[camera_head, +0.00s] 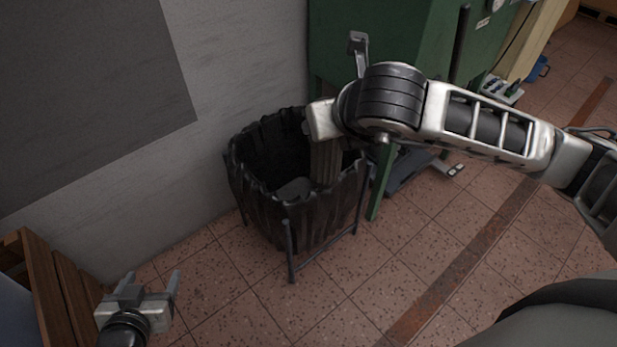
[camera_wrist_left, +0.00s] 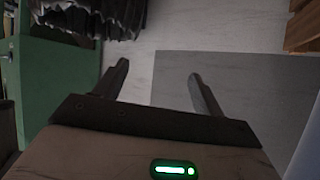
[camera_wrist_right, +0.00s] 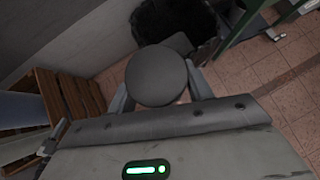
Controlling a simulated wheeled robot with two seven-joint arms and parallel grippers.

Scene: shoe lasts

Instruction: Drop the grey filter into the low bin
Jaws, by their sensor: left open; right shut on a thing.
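The grey filter shows as a round dark end cap (camera_wrist_right: 157,76) between my right fingers in the right wrist view. In the head view its pleated side (camera_head: 326,162) hangs below my right gripper (camera_head: 323,122), over the low bin's opening. My right gripper is shut on it. The low bin (camera_head: 322,222) is a black bag-lined bin on a metal frame; its lining also shows in the right wrist view (camera_wrist_right: 150,22). How deep the filter reaches is unclear. My left gripper (camera_head: 151,279) is open and empty, low at the left, apart from the bin.
A dark grey piece (camera_head: 294,190) lies inside the bin. A green machine (camera_head: 385,40) stands behind it, its leg close to the bin's right side. A grey wall (camera_head: 225,70) is at the left. A wooden slatted piece (camera_head: 50,285) stands lower left. Tiled floor is clear in front.

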